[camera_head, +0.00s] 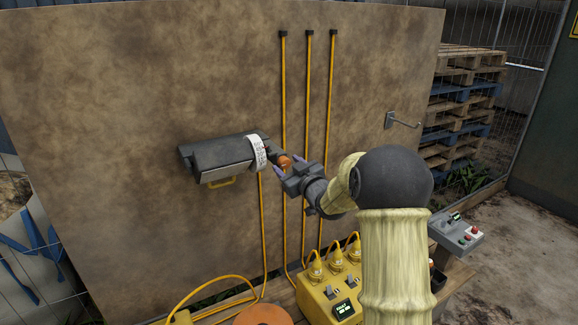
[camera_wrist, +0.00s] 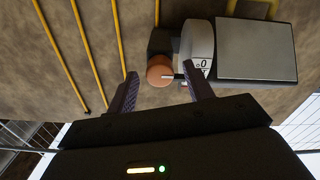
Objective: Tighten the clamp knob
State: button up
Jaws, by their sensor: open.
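The clamp knob (camera_head: 285,161) is a round orange-brown knob at the right end of a dark grey device (camera_head: 221,157) on the brown wall panel. A white ring dial (camera_head: 259,153) with black markings sits beside it. In the wrist view the knob (camera_wrist: 159,70) shows beside the white dial (camera_wrist: 198,48), with a small pale pointer between them. My gripper (camera_head: 289,170) is open at the knob. In the wrist view its two purple fingers (camera_wrist: 160,77) stand on either side of the knob, with visible gaps. Whether the knob is deep between the tips is hard to tell.
Three yellow pipes (camera_head: 308,105) run up the panel behind my gripper. A metal hook (camera_head: 402,121) sticks out at the right. Below are a yellow box (camera_head: 333,300) with plugs and cables, an orange disc (camera_head: 263,315) and a grey control box (camera_head: 456,232).

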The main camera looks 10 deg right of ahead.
jog(key=c, duration=1)
jog(key=shift+m, duration=0.5)
jog(key=m+p, duration=0.1)
jog(key=m, duration=0.2)
jog(key=shift+r, duration=0.1)
jog(key=m+p, duration=0.1)
jog(key=m, duration=0.4)
jog(key=shift+d, duration=0.1)
jog(key=m+p, duration=0.2)
jog(key=m, duration=0.2)
jog(key=shift+m, duration=0.3)
jog(key=m+p, duration=0.2)
jog(key=m, duration=0.2)
jog(key=shift+m, duration=0.3)
